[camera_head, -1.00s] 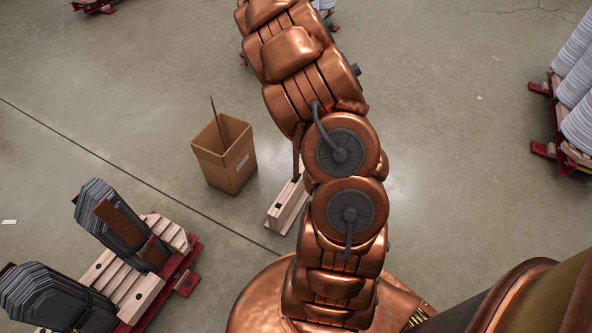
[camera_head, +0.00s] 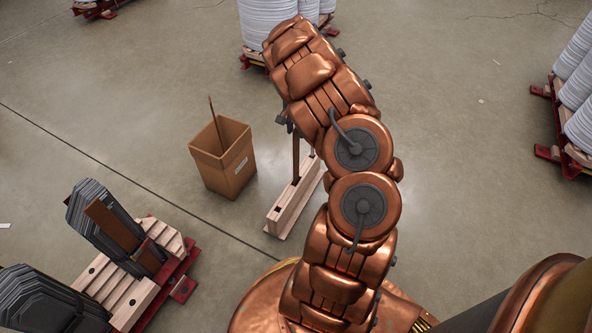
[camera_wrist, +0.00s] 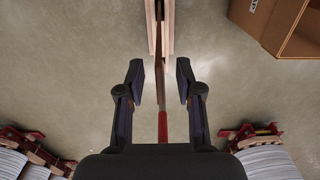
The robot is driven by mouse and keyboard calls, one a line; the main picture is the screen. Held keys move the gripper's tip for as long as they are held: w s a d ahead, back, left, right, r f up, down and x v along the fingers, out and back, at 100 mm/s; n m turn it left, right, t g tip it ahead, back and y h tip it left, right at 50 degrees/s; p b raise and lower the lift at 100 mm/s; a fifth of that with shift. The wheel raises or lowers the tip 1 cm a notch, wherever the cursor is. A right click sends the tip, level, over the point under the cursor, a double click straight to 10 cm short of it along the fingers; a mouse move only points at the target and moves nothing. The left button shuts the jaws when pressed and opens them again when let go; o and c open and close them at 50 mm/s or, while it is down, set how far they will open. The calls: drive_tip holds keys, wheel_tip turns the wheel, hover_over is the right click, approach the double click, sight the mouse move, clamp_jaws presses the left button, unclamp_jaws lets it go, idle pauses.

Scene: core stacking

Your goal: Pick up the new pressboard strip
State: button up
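A thin brown pressboard strip (camera_head: 296,158) stands upright in a slot of a light wooden block (camera_head: 290,210) on the floor, left of my arm. In the wrist view the strip (camera_wrist: 158,45) runs down from the wooden block (camera_wrist: 150,25) and passes between the fingers, with a red part at its lower end. My gripper (camera_wrist: 159,80) is open, with a finger on each side of the strip and a visible gap to both. In the head view the gripper is mostly hidden behind the arm.
A cardboard box (camera_head: 222,165) holding another brown strip (camera_head: 213,120) stands left of the block. Dark core stacks (camera_head: 90,215) with brown strips lie on a red-footed pallet (camera_head: 180,285) at lower left. White stacks stand on pallets at the back and right. Floor between is clear.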

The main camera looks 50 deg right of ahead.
drive_tip(key=shift+f, duration=0.95)
clamp_jaws()
